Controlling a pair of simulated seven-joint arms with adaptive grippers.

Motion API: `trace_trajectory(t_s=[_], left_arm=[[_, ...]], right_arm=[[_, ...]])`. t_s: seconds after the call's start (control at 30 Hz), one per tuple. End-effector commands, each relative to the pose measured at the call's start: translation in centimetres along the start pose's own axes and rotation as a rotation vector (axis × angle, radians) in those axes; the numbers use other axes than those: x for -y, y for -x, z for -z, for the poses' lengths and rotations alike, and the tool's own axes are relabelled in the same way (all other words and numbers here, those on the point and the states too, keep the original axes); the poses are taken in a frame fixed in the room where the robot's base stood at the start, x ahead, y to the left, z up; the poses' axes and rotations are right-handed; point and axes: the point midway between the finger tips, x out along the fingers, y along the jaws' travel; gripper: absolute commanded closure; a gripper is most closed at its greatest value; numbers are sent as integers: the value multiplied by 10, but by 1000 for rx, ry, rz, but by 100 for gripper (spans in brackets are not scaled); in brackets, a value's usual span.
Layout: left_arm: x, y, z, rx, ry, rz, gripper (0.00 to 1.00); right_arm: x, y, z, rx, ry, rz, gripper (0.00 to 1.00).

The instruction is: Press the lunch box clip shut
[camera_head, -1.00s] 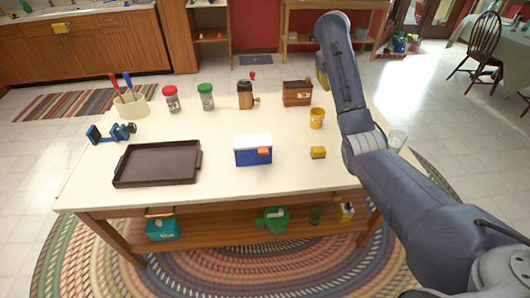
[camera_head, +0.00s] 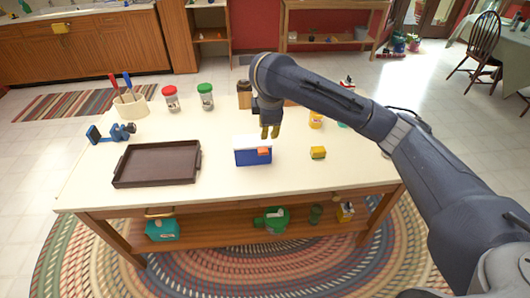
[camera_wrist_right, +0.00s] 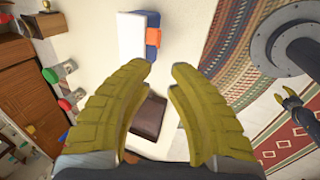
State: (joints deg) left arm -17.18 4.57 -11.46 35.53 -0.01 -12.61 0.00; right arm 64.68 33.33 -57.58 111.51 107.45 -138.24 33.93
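The lunch box (camera_head: 245,158) is blue with a white lid and stands on the table at front centre. Its orange clip (camera_head: 264,151) is at the front, right of the middle; its exact angle is unclear. My right gripper (camera_head: 270,131) hangs just behind and above the box, fingers pointing down. In the right wrist view my right gripper (camera_wrist_right: 161,68) is open and empty, with the white lid (camera_wrist_right: 132,38) and orange clip (camera_wrist_right: 153,37) beyond its fingertips. My left gripper (camera_wrist_right: 284,95) shows small at the right edge there, its fingers apart, away from the box.
The table (camera_head: 222,170) is clear around the box.

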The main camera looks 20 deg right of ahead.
Motion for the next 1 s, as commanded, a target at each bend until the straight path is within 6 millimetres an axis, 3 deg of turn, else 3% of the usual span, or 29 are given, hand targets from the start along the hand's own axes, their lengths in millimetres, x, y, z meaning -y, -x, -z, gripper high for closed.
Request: trace_trajectory(t_s=[0.47,1.0], left_arm=[[0,0,0,0,0,0,56],[0,0,0,0,0,0,56]], right_arm=[[0,-45,2,-4,4,3,84],[0,-126,0,0,1,3,84]])
